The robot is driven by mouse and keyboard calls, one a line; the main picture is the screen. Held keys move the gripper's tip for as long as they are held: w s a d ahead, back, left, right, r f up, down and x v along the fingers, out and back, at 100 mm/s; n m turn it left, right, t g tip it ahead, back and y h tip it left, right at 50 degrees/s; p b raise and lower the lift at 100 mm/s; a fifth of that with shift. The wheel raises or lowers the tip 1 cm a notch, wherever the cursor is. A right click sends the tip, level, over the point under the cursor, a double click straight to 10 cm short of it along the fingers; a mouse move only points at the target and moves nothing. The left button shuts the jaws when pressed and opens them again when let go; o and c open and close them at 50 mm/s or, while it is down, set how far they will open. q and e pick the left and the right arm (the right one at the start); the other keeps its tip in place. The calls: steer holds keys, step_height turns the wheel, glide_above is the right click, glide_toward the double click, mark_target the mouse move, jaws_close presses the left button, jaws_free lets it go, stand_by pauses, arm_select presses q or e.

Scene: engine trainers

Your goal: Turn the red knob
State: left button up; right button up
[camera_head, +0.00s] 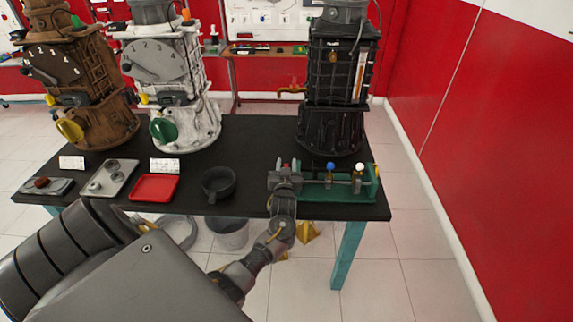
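A green fixture (335,190) sits at the right front of the black table, with small knobs standing on it in a row. A blue knob (330,167) and a white knob (359,167) show clearly. A small bit of the red knob (285,166) shows at the fixture's left end, mostly hidden by my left gripper (284,174). My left gripper is right at the red knob, its wrist coming up from below. The gap between its fingers is too small to make out, so I cannot tell whether it grips the knob. My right gripper is out of view.
A black engine trainer (336,90) stands behind the fixture, with a white one (165,70) and a rusty one (75,75) to the left. A black cup (218,184), a red tray (153,188) and a grey tray (109,178) lie along the table (250,150). A red wall is right.

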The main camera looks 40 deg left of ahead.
arm_select(q)
jaws_close()
